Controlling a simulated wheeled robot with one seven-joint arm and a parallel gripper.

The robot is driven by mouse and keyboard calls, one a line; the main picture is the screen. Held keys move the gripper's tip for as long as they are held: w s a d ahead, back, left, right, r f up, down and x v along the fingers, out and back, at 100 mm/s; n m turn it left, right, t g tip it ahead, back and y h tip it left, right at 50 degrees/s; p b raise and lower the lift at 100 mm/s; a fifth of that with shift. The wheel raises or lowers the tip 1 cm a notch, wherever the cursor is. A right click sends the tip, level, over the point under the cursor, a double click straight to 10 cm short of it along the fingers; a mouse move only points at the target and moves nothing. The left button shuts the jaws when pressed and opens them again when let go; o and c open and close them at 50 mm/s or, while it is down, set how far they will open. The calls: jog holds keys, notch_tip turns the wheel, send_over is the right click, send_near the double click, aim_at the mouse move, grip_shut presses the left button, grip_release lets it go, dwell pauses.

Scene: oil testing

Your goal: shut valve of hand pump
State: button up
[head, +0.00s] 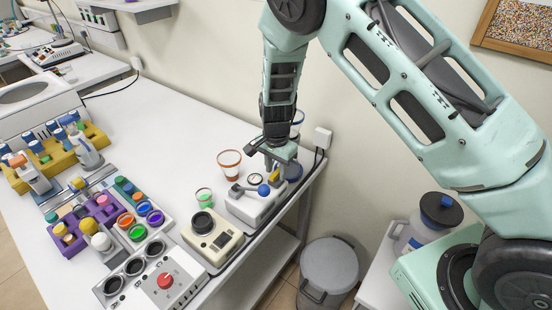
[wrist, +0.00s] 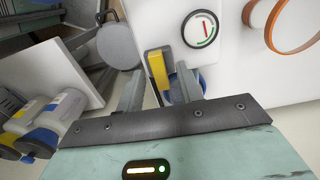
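The hand pump (head: 247,207) is a white box near the table's right edge, with a round gauge (wrist: 201,29), a grey handle and a blue knob (head: 263,190). A yellow valve lever (head: 275,175) sticks out at its side. My gripper (head: 275,163) points down over that side. In the wrist view the yellow lever (wrist: 157,69) lies between my two spread fingers, with gaps visible on both sides. The blue knob (wrist: 184,88) is partly hidden behind the right finger. Whether a finger touches the lever cannot be told.
A beige device (head: 212,238) stands at the pump's left front. A cup with an orange rim (head: 229,163) and a small green-filled cup (head: 204,198) stand behind and left. The wall is close behind; a grey bin (head: 329,266) is on the floor right of the table.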

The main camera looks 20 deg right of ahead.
aim_at(276, 173)
notch_tip(276, 173, up, 17)
jog(key=b, duration=0.3)
jog(key=shift+r+b, duration=0.15)
jog(key=shift+b, duration=0.25)
jog(key=s+a+n+y+b, duration=0.1)
jog(key=s+a+n, duration=0.35)
jog(key=s, duration=0.45)
jog(key=s+a+n+b, duration=0.1)
jog(key=s+a+n, duration=0.2)
jog(key=s+n, duration=0.45)
jog(key=s+d+f+n+b, duration=0.1)
jog(key=s+n, duration=0.6)
jog(key=s, duration=0.8)
jog(key=shift+s+f, duration=0.3)
jog(key=shift+f, duration=0.05)
